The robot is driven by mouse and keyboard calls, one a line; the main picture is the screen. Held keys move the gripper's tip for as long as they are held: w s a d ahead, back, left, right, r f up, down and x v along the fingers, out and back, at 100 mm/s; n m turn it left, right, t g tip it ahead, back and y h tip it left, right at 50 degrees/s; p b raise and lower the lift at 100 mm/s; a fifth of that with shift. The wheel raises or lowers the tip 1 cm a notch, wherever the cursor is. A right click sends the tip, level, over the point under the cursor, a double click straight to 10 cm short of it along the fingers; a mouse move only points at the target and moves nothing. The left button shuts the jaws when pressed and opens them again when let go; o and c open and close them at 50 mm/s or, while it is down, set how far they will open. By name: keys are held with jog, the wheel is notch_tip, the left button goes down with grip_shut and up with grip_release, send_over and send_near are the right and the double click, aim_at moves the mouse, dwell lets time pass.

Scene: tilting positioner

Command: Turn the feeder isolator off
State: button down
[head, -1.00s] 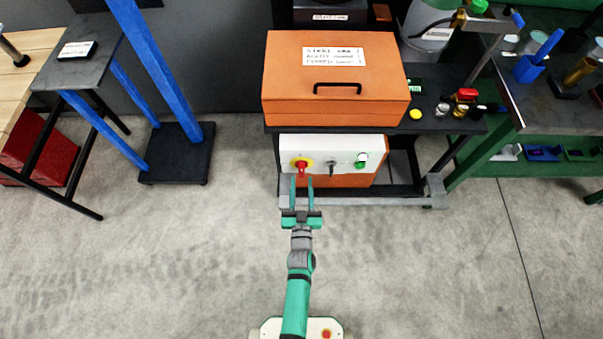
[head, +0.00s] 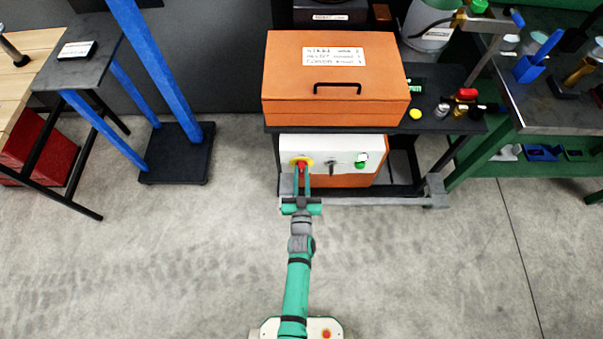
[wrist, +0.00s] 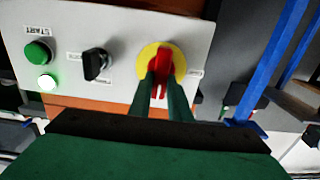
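The feeder isolator is a red rotary handle (wrist: 161,68) on a yellow disc (wrist: 179,58), mounted on a white panel (head: 345,146) low on the cart. The handle stands roughly upright in the wrist view; its yellow disc also shows in the head view (head: 293,161). My gripper (head: 302,168) reaches the panel from the front. Its two green fingers (wrist: 161,88) are closed in on both sides of the handle, gripping it.
Beside the isolator are a black selector knob (wrist: 96,64), a green START button (wrist: 38,52) and a bright lamp (wrist: 47,82). An orange box (head: 335,80) sits on the cart above. A blue-post stand (head: 175,150) is to the left; the floor in front is clear.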

jog(key=shift+n, duration=0.3)
jog(key=n, duration=0.4)
jog(key=shift+a+f, duration=0.1)
jog(key=shift+a, duration=0.15)
jog(key=shift+a+f+n, duration=0.15)
jog(key=shift+f+n, duration=0.05)
jog(key=shift+n, duration=2)
jog(key=shift+a+f+n, duration=0.1)
jog(key=shift+f+n, duration=0.05)
jog(key=shift+n, duration=2.05)
jog(key=shift+a+f+n, duration=0.15)
jog(key=shift+f+n, duration=0.05)
jog(key=shift+n, duration=2)
jog(key=c, duration=1.6)
grip_release()
jog(key=shift+c, duration=0.2)
